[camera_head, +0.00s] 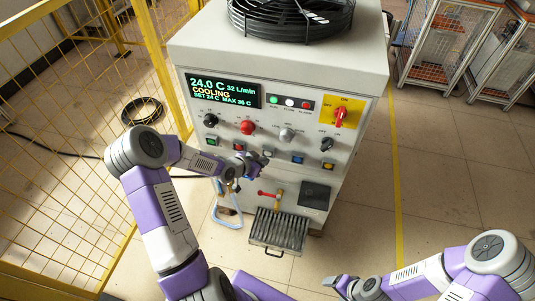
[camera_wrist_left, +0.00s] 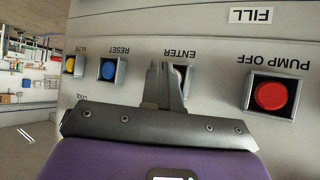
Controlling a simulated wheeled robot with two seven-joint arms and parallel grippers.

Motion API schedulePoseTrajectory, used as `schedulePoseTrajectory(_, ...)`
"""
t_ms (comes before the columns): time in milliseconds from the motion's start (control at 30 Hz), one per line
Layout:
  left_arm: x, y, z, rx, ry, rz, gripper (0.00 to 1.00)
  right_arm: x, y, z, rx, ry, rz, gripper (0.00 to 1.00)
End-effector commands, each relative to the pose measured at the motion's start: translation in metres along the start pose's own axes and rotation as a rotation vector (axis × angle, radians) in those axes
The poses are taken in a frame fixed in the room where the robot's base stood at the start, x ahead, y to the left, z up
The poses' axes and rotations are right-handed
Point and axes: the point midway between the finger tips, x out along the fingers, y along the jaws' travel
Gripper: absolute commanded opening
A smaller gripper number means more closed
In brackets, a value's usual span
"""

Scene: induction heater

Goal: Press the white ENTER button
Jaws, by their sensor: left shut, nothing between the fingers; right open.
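The ENTER button is in a square frame on the white cabinet's front panel, in the head view (camera_head: 268,153), between a red button and a blue one. In the left wrist view the label ENTER reads upside down, and the button (camera_wrist_left: 184,75) is mostly hidden behind my fingers. My left gripper (camera_head: 258,167) is shut and empty, close to the panel just below the button; in the wrist view its fingertips (camera_wrist_left: 166,68) overlap the button's side. I cannot tell whether they touch it. My right gripper (camera_head: 342,286) is open at the bottom, away from the cabinet.
The red PUMP OFF button (camera_wrist_left: 271,96) and blue RESET button (camera_wrist_left: 108,69) flank ENTER. The lit display (camera_head: 222,90) reads COOLING. Below the buttons are a red-handled valve (camera_head: 269,195) and a metal grate tray (camera_head: 278,231). A yellow mesh fence (camera_head: 60,120) stands left.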

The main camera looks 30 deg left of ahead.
Motion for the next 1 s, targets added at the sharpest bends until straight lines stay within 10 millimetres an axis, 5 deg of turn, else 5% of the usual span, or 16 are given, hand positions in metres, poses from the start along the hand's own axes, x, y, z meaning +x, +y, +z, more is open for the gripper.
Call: schedulePoseTrajectory(1000, 0.0061, -0.0042, -0.0043, 0.000, 0.000, 0.000, 0.00, -0.0015, -0.0006, 0.0001, 0.000, 0.000, 0.000, 0.72)
